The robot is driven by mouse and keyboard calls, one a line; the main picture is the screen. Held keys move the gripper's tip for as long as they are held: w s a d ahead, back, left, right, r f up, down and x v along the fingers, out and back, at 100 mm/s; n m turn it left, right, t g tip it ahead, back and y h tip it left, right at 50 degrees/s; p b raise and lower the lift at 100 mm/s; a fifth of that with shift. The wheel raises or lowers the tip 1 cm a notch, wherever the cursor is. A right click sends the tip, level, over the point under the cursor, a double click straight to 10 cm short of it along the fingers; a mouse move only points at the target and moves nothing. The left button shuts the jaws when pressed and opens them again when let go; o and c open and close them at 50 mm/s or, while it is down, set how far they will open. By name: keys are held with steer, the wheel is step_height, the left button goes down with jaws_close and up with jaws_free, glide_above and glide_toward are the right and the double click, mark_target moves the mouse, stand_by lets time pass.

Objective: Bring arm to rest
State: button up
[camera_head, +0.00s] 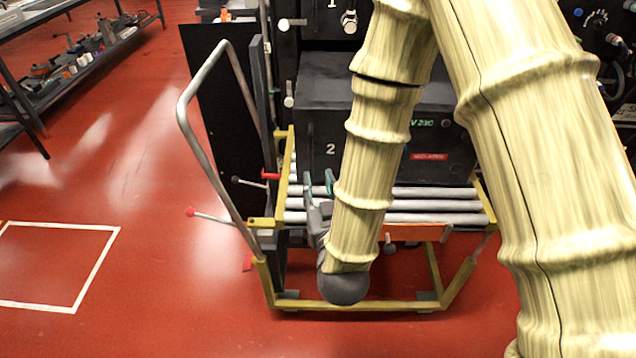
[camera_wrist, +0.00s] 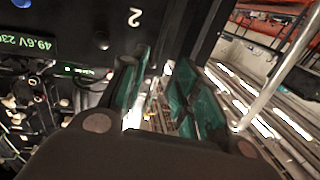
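My arm, in a pale yellow ribbed cover, reaches down across the right half of the head view. My gripper (camera_head: 318,187) is at the left end of the roller cart (camera_head: 272,222), in front of the dark battery box marked 2 (camera_head: 316,130). In the wrist view the two green-padded fingers of my gripper (camera_wrist: 160,100) stand apart with nothing held between them. The box with the number 2 (camera_wrist: 95,22) shows behind the fingers there. My arm hides part of the box and the rollers.
The cart has a grey handle rail (camera_head: 205,150) on its left and red-knobbed levers (camera_head: 212,216). A dark rack (camera_head: 300,60) stands behind it. A shelf with tools (camera_head: 75,60) is at the far left. The red floor at left, with a white marked square (camera_head: 100,255), is clear.

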steer(key=shift+f, duration=0.1)
steer(key=s+d+f+g+h+p, duration=0.1)
steer(key=s+d+f+g+p, duration=0.3)
steer(key=f, duration=0.5)
steer(key=s+d+f+g+p, duration=0.2)
steer(key=s+d+f+g, duration=0.3)
steer(key=f, duration=0.4)
steer(key=s+d+f+g+p, duration=0.1)
steer(key=s+d+f+g, duration=0.2)
steer(key=s, duration=0.4)
steer(key=s+d+f+m+g+h+p, duration=0.1)
steer(key=s+d+f+g, duration=0.2)
steer(key=s+d, duration=0.2)
steer(key=s+d+f+m+g+p, duration=0.1)
steer(key=s+d+f, duration=0.3)
steer(key=s, duration=0.5)
steer(key=shift+d+g+h+p, duration=0.3)
steer(key=shift+g+p, duration=0.3)
steer(key=shift+g, duration=0.3)
